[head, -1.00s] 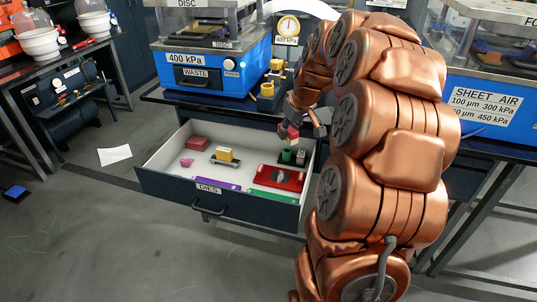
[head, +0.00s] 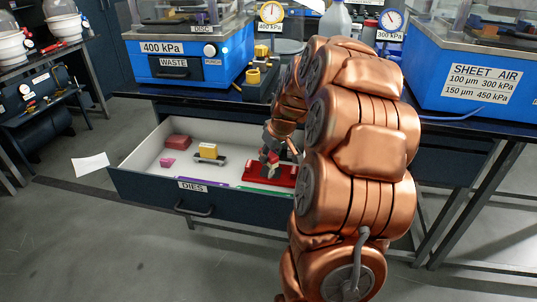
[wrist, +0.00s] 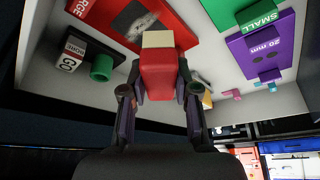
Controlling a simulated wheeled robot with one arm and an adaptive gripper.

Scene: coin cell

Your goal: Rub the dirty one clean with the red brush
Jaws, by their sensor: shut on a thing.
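My gripper (wrist: 158,90) is shut on the red brush (wrist: 158,70), a red block with a cream bristle end, centred in the wrist view. In the head view my gripper (head: 272,158) is low over the drawer. The brush end overlaps a red plate (wrist: 101,10) marked with letters ending "RGE"; I cannot tell whether it touches. This plate has a blotchy grey and black patch (wrist: 134,20). In the head view the red plate (head: 258,177) is partly hidden by my gripper. A purple plate (wrist: 243,48) marked "20 mm" and a green plate (wrist: 212,10) marked "SMALL" lie beside it.
The open drawer (head: 149,185) has raised walls. It also holds a black gauge (wrist: 72,47) with a green cylinder (wrist: 102,68), a yellow-topped block (head: 208,151), a pink piece (head: 167,162) and a dull red block (head: 178,142). The bench edge overhangs behind.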

